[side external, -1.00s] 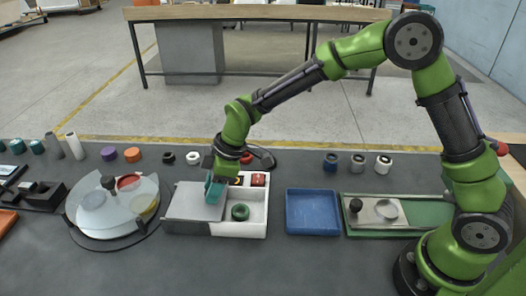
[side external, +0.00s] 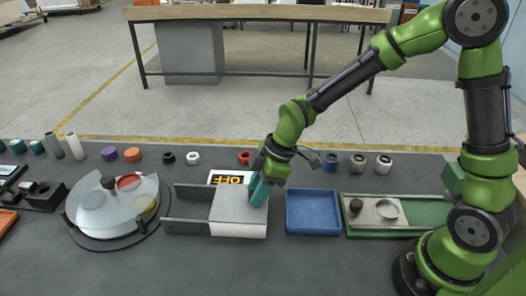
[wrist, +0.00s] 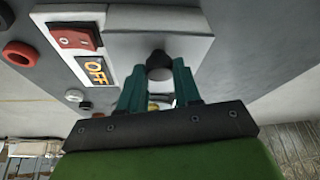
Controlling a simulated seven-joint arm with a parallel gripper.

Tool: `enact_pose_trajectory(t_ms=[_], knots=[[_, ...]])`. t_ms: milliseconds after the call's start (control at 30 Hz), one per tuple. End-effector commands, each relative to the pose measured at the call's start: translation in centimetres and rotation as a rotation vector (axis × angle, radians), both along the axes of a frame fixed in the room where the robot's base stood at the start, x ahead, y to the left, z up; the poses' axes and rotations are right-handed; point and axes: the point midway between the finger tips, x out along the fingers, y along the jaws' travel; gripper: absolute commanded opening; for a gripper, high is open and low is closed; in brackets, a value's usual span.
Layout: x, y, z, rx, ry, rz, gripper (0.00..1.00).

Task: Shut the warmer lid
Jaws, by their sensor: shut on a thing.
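The warmer is a white box (side external: 240,230) with a flat grey sliding lid (side external: 232,207) that now lies over it. Two dark rails (side external: 185,226) extend to the left, with bare table between them. My gripper (side external: 261,190) is at the lid's right side, its teal fingers pointing down. In the wrist view, the fingers are shut on the lid's black knob (wrist: 159,65). The inside of the box is hidden under the lid. A red rocker switch (wrist: 75,37) and a display reading OFF (wrist: 95,71) show behind the box.
A blue tray (side external: 313,212) stands just right of the warmer. A green tray (side external: 420,215) lies farther right. A round glass-lidded dish (side external: 115,205) stands at left. Several rings and cylinders line the back edge.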

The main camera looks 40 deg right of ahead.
Motion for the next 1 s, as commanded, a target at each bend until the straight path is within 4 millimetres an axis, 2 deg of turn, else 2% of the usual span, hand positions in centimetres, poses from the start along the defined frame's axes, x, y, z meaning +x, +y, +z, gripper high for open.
enact_pose_trajectory(t_ms=[167, 200, 367, 733, 867, 1000], knots=[[-0.3, -0.3, 0.0, -0.006, 0.01, -0.003, 0.0], [-0.3, -0.3, 0.0, -0.005, 0.011, -0.003, 0.34], [-0.3, -0.3, -0.1, -0.006, 0.01, -0.002, 0.58], [-0.2, -0.4, 0.5, -0.004, 0.006, -0.002, 0.58], [-0.5, -1.0, 2.2, -0.004, 0.003, -0.003, 0.58], [-1.1, -2.1, 5.2, -0.006, 0.0, -0.006, 0.58]])
